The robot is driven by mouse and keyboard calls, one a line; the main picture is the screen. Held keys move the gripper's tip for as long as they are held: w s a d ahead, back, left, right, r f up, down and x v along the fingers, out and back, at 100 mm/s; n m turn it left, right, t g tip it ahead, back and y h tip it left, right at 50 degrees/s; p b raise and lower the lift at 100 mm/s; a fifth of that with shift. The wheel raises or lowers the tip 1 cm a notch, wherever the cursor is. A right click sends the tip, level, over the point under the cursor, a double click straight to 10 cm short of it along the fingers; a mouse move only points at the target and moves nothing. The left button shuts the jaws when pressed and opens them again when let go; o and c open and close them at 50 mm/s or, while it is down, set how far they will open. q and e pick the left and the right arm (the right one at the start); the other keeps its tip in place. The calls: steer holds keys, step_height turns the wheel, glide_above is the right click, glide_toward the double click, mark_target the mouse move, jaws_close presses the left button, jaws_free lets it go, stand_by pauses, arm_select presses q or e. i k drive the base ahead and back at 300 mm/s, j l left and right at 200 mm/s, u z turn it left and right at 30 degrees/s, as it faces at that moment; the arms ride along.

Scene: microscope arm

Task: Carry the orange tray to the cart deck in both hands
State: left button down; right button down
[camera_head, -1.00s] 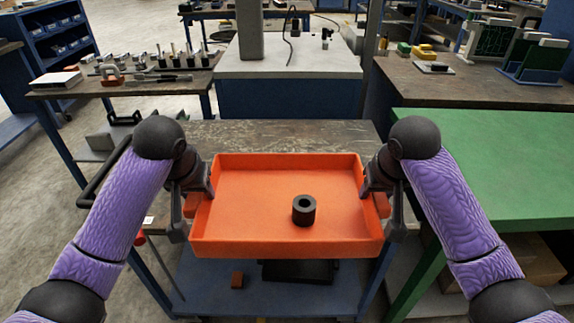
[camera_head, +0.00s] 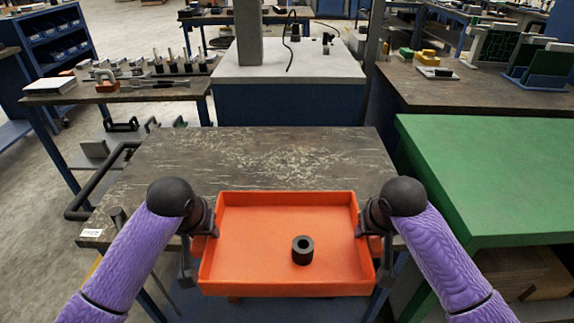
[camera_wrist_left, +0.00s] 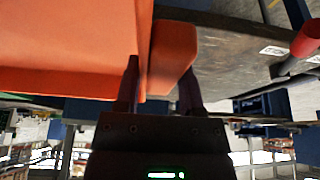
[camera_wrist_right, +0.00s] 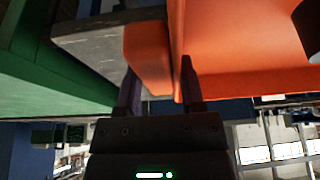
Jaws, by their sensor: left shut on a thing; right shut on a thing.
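The orange tray (camera_head: 250,240) is held level between my two grippers, at the near edge of the worn dark cart deck (camera_head: 250,160). A black hollow cylinder (camera_head: 302,250) stands inside it, right of the middle. My left gripper (camera_wrist_left: 160,85) is shut on the tray's left handle (camera_wrist_left: 174,50). My right gripper (camera_wrist_right: 160,85) is shut on the tray's right handle (camera_wrist_right: 148,50). The far part of the tray overlaps the deck in the head view; whether it touches the deck I cannot tell.
The deck beyond the tray is bare. A green-topped table (camera_head: 490,180) stands close on the right. A grey-topped blue bench (camera_head: 290,90) with a post is behind the deck. A side table (camera_head: 130,88) with tools is at the left.

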mark_target(287, 177)
steer(key=i, duration=0.85)
